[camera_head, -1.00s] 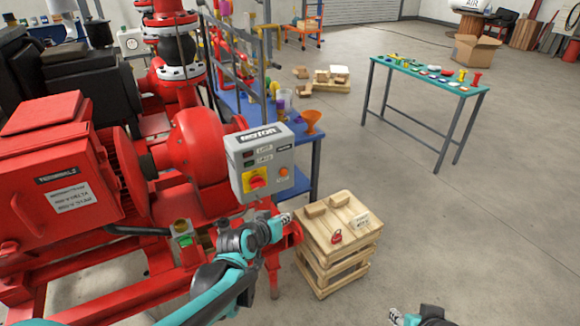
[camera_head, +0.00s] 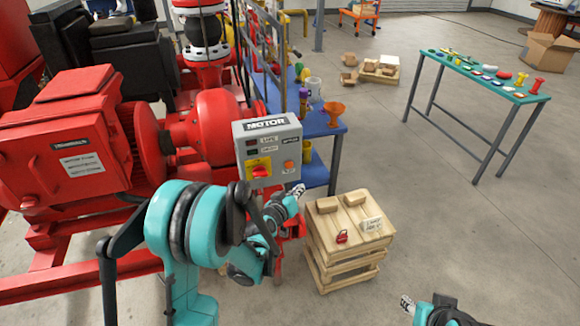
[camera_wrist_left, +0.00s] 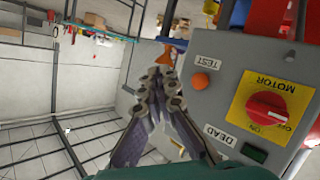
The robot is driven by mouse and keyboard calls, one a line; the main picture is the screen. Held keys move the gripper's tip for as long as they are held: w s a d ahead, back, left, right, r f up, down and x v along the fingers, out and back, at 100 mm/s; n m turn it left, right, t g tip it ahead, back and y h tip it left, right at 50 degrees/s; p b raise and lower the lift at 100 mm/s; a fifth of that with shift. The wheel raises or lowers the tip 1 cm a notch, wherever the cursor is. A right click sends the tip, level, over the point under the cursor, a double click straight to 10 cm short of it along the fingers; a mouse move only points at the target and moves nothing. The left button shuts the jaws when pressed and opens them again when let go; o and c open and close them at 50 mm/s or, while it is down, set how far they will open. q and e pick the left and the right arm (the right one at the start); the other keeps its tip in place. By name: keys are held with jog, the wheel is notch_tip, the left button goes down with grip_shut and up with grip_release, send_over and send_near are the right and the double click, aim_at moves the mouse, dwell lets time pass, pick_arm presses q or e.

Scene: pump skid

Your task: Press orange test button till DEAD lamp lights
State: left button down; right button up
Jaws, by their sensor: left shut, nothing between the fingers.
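The grey MOTOR box (camera_head: 277,134) carries the orange test button (camera_head: 289,164), which shows in the left wrist view (camera_wrist_left: 200,81) beside its TEST label. A red rotary switch (camera_head: 260,172) on a yellow plate is beside it. The DEAD lamp (camera_wrist_left: 254,152) looks dark green and unlit, next to its DEAD label. My left gripper (camera_head: 298,188) is shut and empty, just below and right of the button in the head view. In the left wrist view its fingertips (camera_wrist_left: 161,72) are beside the button, apparently apart from it. My right gripper (camera_head: 407,304) is low at right; its jaws are unclear.
A wooden crate (camera_head: 320,228) with a red padlock (camera_head: 342,237) on top stands right of the box. A blue bench (camera_head: 326,127) is behind it. Red pump machinery (camera_head: 70,130) fills the left. A green-topped table (camera_head: 470,65) stands far right, with open floor between.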

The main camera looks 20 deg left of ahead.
pick_arm(q)
jog(key=shift+w, duration=0.1)
jog(key=p, duration=0.1)
send_near(296, 165)
jog(key=w+d+f, duration=0.1)
jog(key=w+d, duration=0.1)
jog(key=shift+w+a+f, duration=0.25)
jog(key=shift+w+a, duration=0.05)
jog(key=shift+w, duration=0.05)
jog(key=shift+w+a, duration=0.1)
dwell(1.2)
jog(key=shift+w+a, duration=0.15)
jog(key=shift+w, duration=0.1)
jog(key=shift+w+a, duration=0.25)
jog(key=shift+w, duration=0.15)
dwell(0.7)
jog(key=shift+s, duration=0.1)
jog(key=shift+s+d+b, duration=0.4)
jog(key=shift+s+d, duration=0.1)
jog(key=shift+s, duration=0.15)
jog(key=shift+s+d, duration=0.1)
